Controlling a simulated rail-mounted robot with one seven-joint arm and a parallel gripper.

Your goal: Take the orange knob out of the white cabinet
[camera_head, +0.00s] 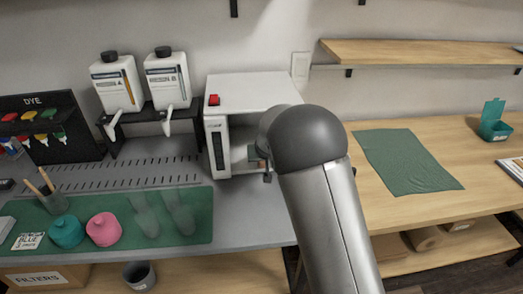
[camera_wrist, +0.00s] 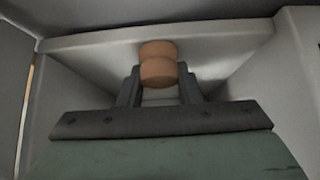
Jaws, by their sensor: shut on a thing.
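The white cabinet (camera_head: 251,90) stands on the grey bench in the head view, with a red switch on top. Its front is open, and my arm reaches into the opening, hiding much of it. In the wrist view the orange knob (camera_wrist: 158,64) is between the two dark fingers of my gripper (camera_wrist: 159,88), which is shut on it. The white inner walls of the cabinet surround it in the wrist view. In the head view the gripper is mostly hidden behind my arm, so the knob cannot be made out clearly there.
Two white dispensers (camera_head: 116,84) stand on a dark rack left of the cabinet. A green mat (camera_head: 200,225) holds clear cups, a teal pot and a pink pot (camera_head: 103,229). A green cloth (camera_head: 405,160) lies on the wooden table at right. A shelf (camera_head: 430,52) hangs above.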

